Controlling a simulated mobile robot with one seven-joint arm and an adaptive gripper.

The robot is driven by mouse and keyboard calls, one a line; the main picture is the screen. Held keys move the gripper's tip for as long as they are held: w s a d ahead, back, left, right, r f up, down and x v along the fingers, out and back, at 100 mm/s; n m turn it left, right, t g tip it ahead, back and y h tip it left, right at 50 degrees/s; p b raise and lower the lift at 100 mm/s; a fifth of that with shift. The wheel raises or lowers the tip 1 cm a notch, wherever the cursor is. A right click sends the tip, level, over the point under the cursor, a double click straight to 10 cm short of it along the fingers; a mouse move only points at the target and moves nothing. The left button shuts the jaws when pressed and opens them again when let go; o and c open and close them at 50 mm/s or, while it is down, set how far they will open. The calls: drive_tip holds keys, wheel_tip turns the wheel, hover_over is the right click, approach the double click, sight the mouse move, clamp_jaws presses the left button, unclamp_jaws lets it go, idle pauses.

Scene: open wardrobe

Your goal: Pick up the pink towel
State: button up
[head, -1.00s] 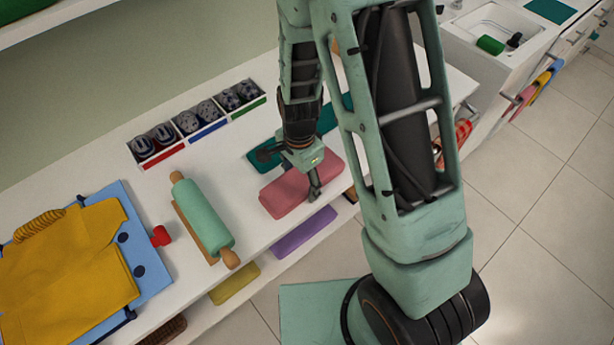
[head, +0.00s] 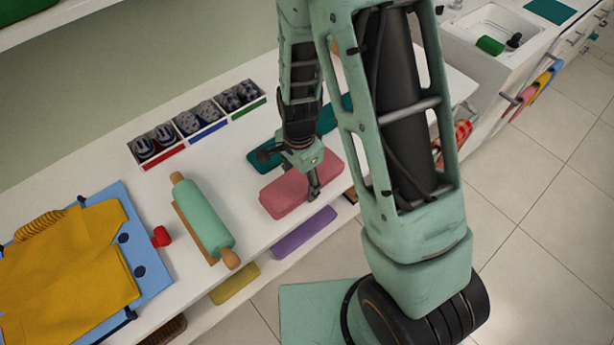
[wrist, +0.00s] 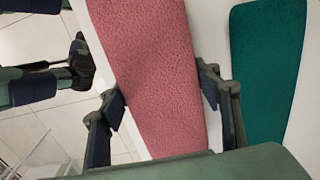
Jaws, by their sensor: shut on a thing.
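The pink towel (head: 287,196) is a folded, rounded block lying on the white shelf near its front edge. In the wrist view the pink towel (wrist: 155,70) runs lengthwise between the two fingers. My gripper (head: 298,172) is over the towel in the head view, one finger down at its front side. In the wrist view my gripper (wrist: 165,100) is shut across the towel's width, a finger at each side. The far finger is partly hidden in the head view. I cannot see any gap between the towel and the shelf.
A teal towel (wrist: 262,70) lies close beside the pink one. A green rolling pin (head: 203,215) lies to the left. Sock boxes (head: 190,125) stand behind. A purple towel (head: 303,232) is on the level below. Yellow clothing (head: 70,265) lies at far left.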

drive_tip(key=shift+r+p, duration=2.55)
drive_tip(key=shift+r, duration=0.8)
